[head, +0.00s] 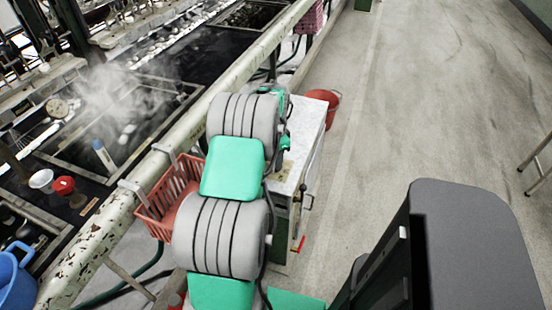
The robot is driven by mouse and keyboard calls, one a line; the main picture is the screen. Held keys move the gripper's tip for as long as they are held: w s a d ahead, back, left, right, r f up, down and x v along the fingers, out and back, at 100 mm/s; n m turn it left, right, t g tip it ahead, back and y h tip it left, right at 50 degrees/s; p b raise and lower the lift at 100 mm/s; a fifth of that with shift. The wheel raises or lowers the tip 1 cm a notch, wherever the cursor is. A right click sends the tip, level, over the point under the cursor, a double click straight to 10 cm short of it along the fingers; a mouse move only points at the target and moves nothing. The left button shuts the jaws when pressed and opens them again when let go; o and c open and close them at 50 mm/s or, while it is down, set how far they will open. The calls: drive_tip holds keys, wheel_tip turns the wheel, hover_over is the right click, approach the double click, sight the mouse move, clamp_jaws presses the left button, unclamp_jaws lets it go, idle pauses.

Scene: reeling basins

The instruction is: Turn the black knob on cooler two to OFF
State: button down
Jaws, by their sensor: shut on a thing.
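A pale cabinet with a worn light top (305,125) stands beside the basin rail, partly behind my arm. I cannot tell whether it is cooler two; no label can be read. A handle (305,196) and a small red lever (298,244) show on its near side. I see no black knob; my arm covers much of that area. My arm reaches up the picture, and its teal and grey wrist is over the cabinet top. My gripper's fingers are hidden behind the arm, so what they touch does not show.
A speckled rail (105,232) runs along steaming dark basins (150,80) on the left. A red plastic basket (168,200) hangs on it beside my arm. A blue bucket (14,282) is at lower left. A red bucket (331,108) stands behind the cabinet.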

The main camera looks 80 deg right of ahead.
drive_tip(key=n, duration=0.8)
drive_tip(key=shift+n, duration=0.4)
drive_tip(key=n, duration=0.4)
drive_tip(key=shift+n, duration=0.3)
drive_tip(key=shift+n+p, duration=0.3)
drive_tip(key=shift+n, duration=1.7)
drive_tip(key=c, duration=1.1)
unclamp_jaws()
drive_tip(key=shift+o, duration=0.2)
drive_tip(key=shift+w, duration=0.1)
